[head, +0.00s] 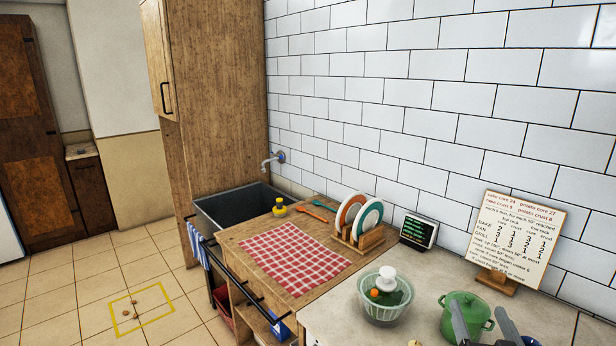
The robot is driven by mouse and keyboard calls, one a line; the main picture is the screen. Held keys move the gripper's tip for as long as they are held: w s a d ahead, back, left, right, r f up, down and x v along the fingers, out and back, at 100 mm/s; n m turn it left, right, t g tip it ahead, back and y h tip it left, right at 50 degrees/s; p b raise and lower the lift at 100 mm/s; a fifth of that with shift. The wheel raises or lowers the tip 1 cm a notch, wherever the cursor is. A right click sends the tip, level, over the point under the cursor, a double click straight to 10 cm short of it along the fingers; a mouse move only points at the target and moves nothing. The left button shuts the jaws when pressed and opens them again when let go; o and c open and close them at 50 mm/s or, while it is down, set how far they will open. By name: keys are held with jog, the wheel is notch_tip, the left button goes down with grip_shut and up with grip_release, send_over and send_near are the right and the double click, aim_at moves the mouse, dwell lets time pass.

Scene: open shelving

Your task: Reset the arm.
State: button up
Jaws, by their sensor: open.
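My gripper (482,318) shows at the bottom right edge of the head view. Its two dark grey fingers are apart, and no object shows between them. The fingers appear in front of the lidded green pot (463,302) and overlap its lower right part. I cannot tell how far the gripper is from the pot. The rest of my arm is below the picture and hidden.
A clear bowl (385,308) with vegetables, a small screen (418,232) and a sign (519,236) stand on the counter. A plate rack (358,241), checked cloth (294,256) and sink (212,217) are farther left. Floor at left is mostly free.

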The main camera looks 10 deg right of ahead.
jog(key=s+a+f+n+y, duration=0.2)
jog(key=s+a, duration=0.6)
jog(key=s, duration=0.3)
jog(key=s+a+f+n+g+y, duration=0.1)
jog(key=s+a+f+n+y, duration=0.1)
jog(key=s+a, duration=0.5)
jog(key=s+a+f+n+g+y+b, duration=0.1)
jog(key=s+a, duration=0.7)
jog(key=s, duration=0.8)
notch_tip(320, 180, down, 3)
jog(key=n+y, duration=0.1)
jog(key=y, duration=0.1)
jog(key=shift+a+y, duration=0.35)
jog(key=shift+y, duration=0.05)
